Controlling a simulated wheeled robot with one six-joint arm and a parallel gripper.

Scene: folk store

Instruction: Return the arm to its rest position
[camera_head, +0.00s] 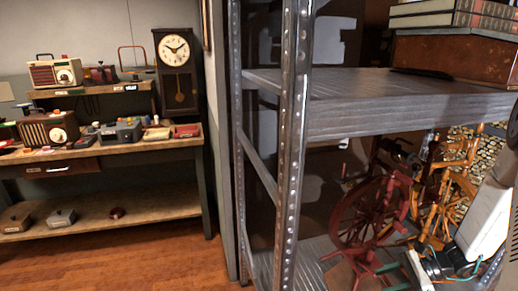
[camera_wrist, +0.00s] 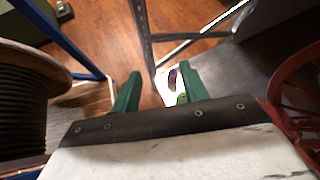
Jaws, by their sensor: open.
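My gripper (camera_wrist: 158,90) shows in the wrist view with its two green fingers spread apart and nothing held between them. A small white and purple item shows past the right finger, and I cannot tell what it is. In the head view my white arm reaches in at the lower right, in front of the lower shelf bay. A dark red spinning wheel (camera_head: 372,212) stands there just left of my arm. A red wheel rim (camera_wrist: 296,92) also shows at the right edge of the wrist view.
A metal shelf rack (camera_head: 290,140) fills the right, with a wooden box (camera_head: 455,57) and books (camera_head: 450,14) on its upper shelf. A large cable spool (camera_wrist: 35,95) is close on the left in the wrist view. A workbench (camera_head: 110,150) with radios stands left, with open wooden floor before it.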

